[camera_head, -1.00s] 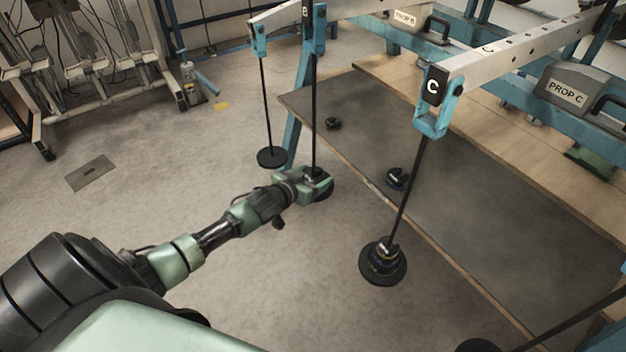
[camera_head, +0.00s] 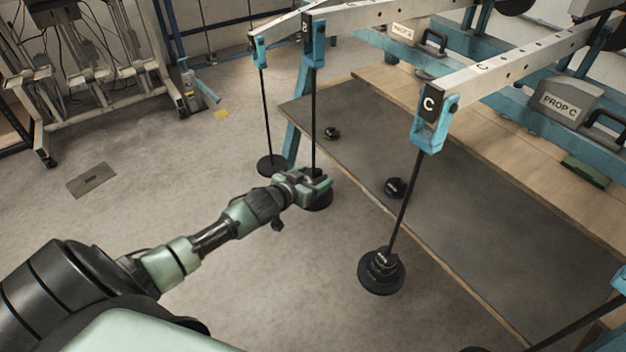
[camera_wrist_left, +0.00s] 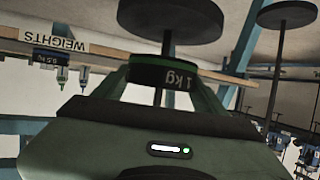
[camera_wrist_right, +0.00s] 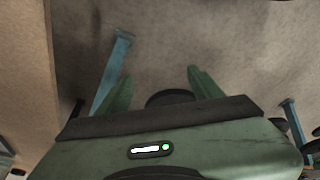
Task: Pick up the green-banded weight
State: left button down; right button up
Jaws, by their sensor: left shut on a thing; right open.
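The green-banded weight (camera_wrist_left: 182,77), a black disc marked 1 kg with a green edge, shows upside down in the left wrist view. My left gripper (camera_head: 316,184) is shut on it, with one finger on each side. The weight is around the thin rod of hanger B (camera_head: 314,110). The hanger's round base plate (camera_head: 318,203) is just below the gripper, with a gap between weight and plate in the left wrist view (camera_wrist_left: 172,18). The head view hides most of the weight behind the fingers. My right gripper (camera_wrist_right: 158,88) is open; the head view does not show it.
Hanger C's stacked weights (camera_head: 382,272) hang in front, to the right. Another hanger plate (camera_head: 271,166) is left of hanger B. Two dark weights (camera_head: 395,188) (camera_head: 332,133) lie on the grey mat (camera_head: 480,220). In the right wrist view, a dark disc (camera_wrist_right: 172,97) shows beyond the gripper body.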

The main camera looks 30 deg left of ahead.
pick_arm(q)
jog(key=s+a+p, duration=0.1)
jog(key=s+a, duration=0.2)
jog(key=s, duration=0.5)
jog(key=s+a+p, duration=0.2)
jog(key=s+a, duration=0.2)
jog(key=s, duration=0.4)
jog(key=shift+s+r+p, duration=0.2)
jog(key=shift+r+p, duration=0.05)
jog(key=shift+p, duration=0.05)
pick_arm(e)
jog(key=x, duration=0.5)
jog(key=shift+w+a, duration=0.1)
jog(key=shift+a, duration=0.05)
jog(key=shift+w+f, duration=0.15)
jog(key=shift+f, duration=0.2)
pick_arm(q)
jog(key=shift+r, duration=0.1)
pick_arm(e)
jog(key=shift+f, duration=0.35)
jog(key=shift+f, duration=0.1)
jog(key=shift+f, duration=0.25)
pick_arm(q)
jog(key=shift+p, duration=0.3)
pick_arm(e)
jog(key=shift+f, duration=0.1)
jog(key=shift+f, duration=0.25)
